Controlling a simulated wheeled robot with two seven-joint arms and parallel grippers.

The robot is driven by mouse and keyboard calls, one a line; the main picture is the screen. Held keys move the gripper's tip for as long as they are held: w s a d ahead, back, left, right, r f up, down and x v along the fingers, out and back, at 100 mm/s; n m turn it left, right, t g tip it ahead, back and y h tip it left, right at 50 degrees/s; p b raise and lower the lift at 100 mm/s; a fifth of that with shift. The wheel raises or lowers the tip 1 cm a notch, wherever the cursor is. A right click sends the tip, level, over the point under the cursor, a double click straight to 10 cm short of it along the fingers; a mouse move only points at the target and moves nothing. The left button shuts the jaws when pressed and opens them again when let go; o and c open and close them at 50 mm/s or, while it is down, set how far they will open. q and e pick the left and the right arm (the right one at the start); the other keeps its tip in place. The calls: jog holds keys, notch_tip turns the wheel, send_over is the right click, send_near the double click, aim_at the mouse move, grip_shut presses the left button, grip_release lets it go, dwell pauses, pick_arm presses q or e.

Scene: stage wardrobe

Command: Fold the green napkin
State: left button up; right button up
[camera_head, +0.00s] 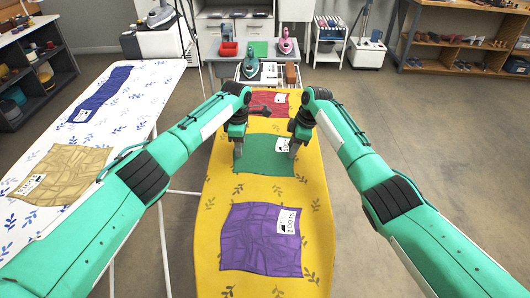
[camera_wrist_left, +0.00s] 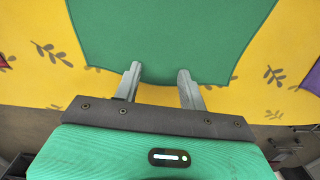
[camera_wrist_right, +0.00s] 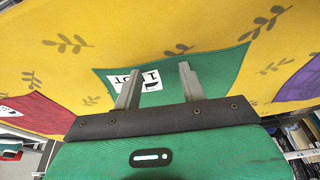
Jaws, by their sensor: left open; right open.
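The green napkin (camera_head: 262,158) lies flat on the yellow ironing board between a red cloth and a purple cloth. A white label (camera_head: 283,144) is at its far right corner. My left gripper (camera_head: 238,156) is open and empty over the napkin's left part; its two fingers show apart at the napkin's edge in the left wrist view (camera_wrist_left: 159,78). My right gripper (camera_head: 293,153) is open over the right edge. In the right wrist view its fingers (camera_wrist_right: 157,80) straddle the label (camera_wrist_right: 148,80). I cannot tell whether either gripper touches the cloth.
The yellow ironing board (camera_head: 222,190) also bears a purple cloth (camera_head: 262,238) in front and a red cloth (camera_head: 268,102) behind. A white patterned board (camera_head: 130,105) at left holds a blue cloth (camera_head: 102,93) and a tan cloth (camera_head: 62,172). An iron (camera_head: 249,68) stands beyond the far end. Floor at right is clear.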

pick_arm(q)
jog(key=shift+f, duration=0.2)
pick_arm(e)
jog(key=shift+f, duration=0.2)
pick_arm(q)
jog(key=shift+r, duration=0.15)
pick_arm(e)
jog(key=shift+r, duration=0.15)
pick_arm(q)
grip_shut()
pick_arm(e)
grip_shut()
pick_arm(q)
jog(key=shift+r, duration=0.1)
pick_arm(e)
jog(key=shift+r, duration=0.1)
